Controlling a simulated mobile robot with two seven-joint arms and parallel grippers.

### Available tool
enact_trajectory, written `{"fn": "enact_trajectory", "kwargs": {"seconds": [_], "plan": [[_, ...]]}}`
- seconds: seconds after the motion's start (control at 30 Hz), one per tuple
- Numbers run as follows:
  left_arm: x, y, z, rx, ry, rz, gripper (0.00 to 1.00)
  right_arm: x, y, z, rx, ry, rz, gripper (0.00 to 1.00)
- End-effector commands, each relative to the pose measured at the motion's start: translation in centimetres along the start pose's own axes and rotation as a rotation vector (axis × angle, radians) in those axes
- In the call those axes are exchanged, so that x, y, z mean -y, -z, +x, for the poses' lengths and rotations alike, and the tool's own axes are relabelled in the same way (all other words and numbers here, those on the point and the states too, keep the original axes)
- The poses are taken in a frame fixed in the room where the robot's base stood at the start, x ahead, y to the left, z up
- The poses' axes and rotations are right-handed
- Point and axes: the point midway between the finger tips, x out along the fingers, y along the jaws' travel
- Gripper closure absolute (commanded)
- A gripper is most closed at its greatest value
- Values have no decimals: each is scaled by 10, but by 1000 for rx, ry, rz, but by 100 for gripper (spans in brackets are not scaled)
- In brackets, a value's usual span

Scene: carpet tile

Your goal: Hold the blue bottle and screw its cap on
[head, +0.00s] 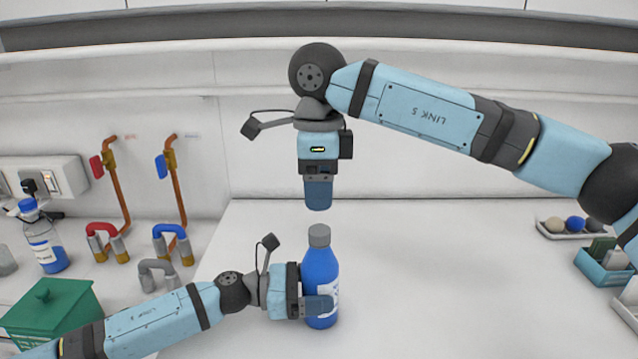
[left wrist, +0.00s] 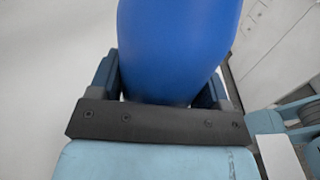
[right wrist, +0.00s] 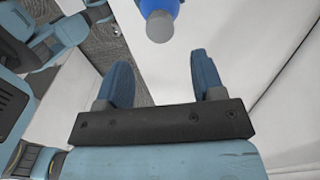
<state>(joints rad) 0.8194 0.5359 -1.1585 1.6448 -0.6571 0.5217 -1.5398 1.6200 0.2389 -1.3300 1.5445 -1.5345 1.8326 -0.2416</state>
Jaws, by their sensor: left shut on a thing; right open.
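The blue bottle (head: 320,268) stands upright on the white worktop with a grey cap (head: 319,235) on its neck. How tightly the cap sits cannot be told. My left gripper (head: 318,305) is shut around the lower part of the bottle. In the left wrist view the blue bottle body (left wrist: 175,50) fills the space between the fingers. My right gripper (head: 318,205) points down just above the cap, apart from it. In the right wrist view its fingers (right wrist: 162,80) are open and empty, and the grey cap (right wrist: 160,27) shows beyond them.
A green box (head: 50,312), another blue-capped bottle (head: 42,240) and pipes with red and blue valves (head: 172,235) are at the left. A small tray (head: 565,235) and a blue bin (head: 600,268) stand at the right. The worktop (head: 440,270) between is clear.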

Motion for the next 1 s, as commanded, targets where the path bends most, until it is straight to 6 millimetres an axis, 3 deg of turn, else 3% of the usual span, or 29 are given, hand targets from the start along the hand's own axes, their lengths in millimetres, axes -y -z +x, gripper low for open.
{"fn": "enact_trajectory", "kwargs": {"seconds": [0.47, 0.8, 1.0], "plan": [[0, 0, 0, 0, 0, 0, 96, 0, 0, 6, 0, -1, -15, 38], [0, 0, 0, 0, 0, 0, 96, 0, 0, 56, -1, -3, -14, 38], [0, 0, 0, 0, 0, 0, 96, 0, 0, 76, 1, -1, -14, 38]]}}
